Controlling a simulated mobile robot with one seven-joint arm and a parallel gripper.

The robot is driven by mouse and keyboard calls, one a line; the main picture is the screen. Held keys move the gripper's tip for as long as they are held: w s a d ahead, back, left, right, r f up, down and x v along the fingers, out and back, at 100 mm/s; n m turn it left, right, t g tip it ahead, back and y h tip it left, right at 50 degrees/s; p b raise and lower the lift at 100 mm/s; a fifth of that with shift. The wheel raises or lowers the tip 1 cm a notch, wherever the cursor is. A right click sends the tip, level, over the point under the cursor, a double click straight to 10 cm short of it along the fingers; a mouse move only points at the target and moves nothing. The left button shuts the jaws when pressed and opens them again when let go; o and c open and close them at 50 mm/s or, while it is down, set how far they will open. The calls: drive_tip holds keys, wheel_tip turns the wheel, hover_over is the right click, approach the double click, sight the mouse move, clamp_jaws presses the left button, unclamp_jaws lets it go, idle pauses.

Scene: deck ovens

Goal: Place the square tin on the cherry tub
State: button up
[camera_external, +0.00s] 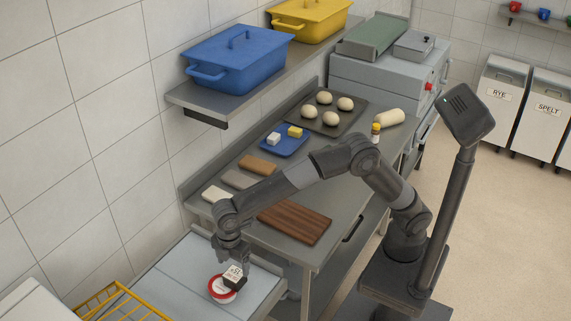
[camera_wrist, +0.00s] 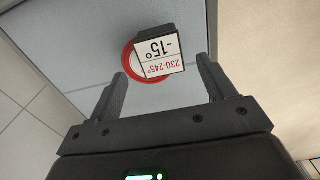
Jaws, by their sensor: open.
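The square tin (camera_external: 235,275) is small and dark with a white printed label. It rests on the round red-and-white tub (camera_external: 217,289), off centre and reaching over the tub's rim; whether it lies flat I cannot tell. In the wrist view the tin (camera_wrist: 158,54) shows its label, "230-245° -15°", and hides much of the tub, whose red rim (camera_wrist: 128,58) shows at its left. My gripper (camera_external: 233,258) is just above the tin. In the wrist view my gripper (camera_wrist: 163,78) is open, with its fingers apart and clear of the tin's sides.
The tub stands on a pale grey surface (camera_external: 180,275) with free room around it. A yellow wire rack (camera_external: 112,300) is at the lower left. The steel bench behind bears a brown slatted board (camera_external: 294,219), a blue tray (camera_external: 283,147) and a dough tray (camera_external: 325,122).

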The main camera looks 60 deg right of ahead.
sight(235, 274)
wheel_tip(235, 274, up, 6)
drive_tip(key=shift+r, duration=0.1)
drive_tip(key=d+r+m+t, duration=0.1)
drive_tip(key=d+r+m, duration=0.2)
drive_tip(key=d, duration=0.7)
drive_tip(key=w+d+r+m+t+y, duration=0.1)
drive_tip(key=d+r+m, duration=0.2)
drive_tip(key=d, duration=0.7)
drive_tip(key=d+r+m+t, duration=0.1)
drive_tip(key=d+r+m, duration=0.2)
drive_tip(key=d, duration=0.8)
drive_tip(key=s+d+f+m+t, duration=0.1)
drive_tip(key=s+d+f+m, duration=0.1)
drive_tip(key=s+d, duration=0.3)
drive_tip(key=s+d+f+m, duration=0.2)
drive_tip(key=s+d+m, duration=0.2)
drive_tip(key=d, duration=0.4)
drive_tip(key=s+d+f+m+t+h, duration=0.1)
drive_tip(key=s+d+f+m, duration=0.1)
drive_tip(key=s+d, duration=0.5)
drive_tip(key=shift+d+f+m+t, duration=0.25)
drive_tip(key=shift+d+m+t, duration=0.05)
drive_tip(key=shift+m, duration=0.2)
